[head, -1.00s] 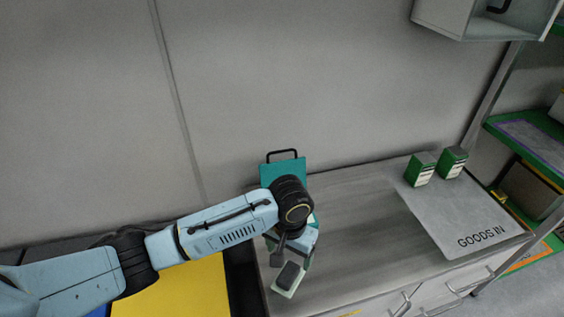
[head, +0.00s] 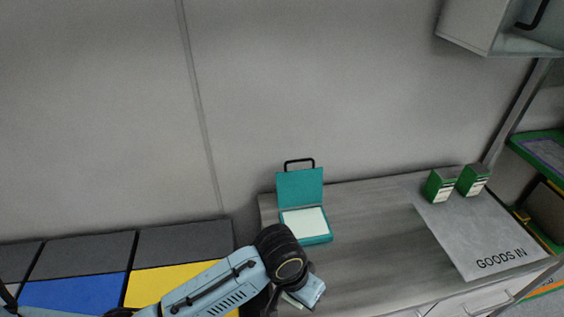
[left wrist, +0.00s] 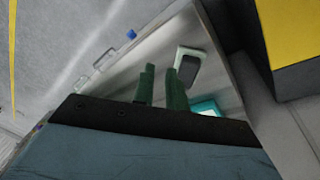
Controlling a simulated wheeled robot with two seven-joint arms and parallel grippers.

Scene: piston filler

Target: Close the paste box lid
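The paste box is teal and stands at the back left of the bench. Its lid (head: 300,187) is raised upright at the back, with a black handle on top. The open base (head: 318,240) shows a pale filling. My left arm reaches in front of the box, and its fingers are hidden in the head view. In the left wrist view my left gripper (left wrist: 160,72) has its two green fingers apart with nothing between them. A teal piece (left wrist: 207,106), perhaps the box, shows beside the fingers. My right gripper is not in view.
A pale block with a dark top (left wrist: 189,67) lies on the bench near the fingers. Two green-and-white cartons (head: 440,186) stand at the back right by the GOODS IN mat (head: 470,235). Blue (head: 72,294) and yellow panels lie left. The bench middle is clear.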

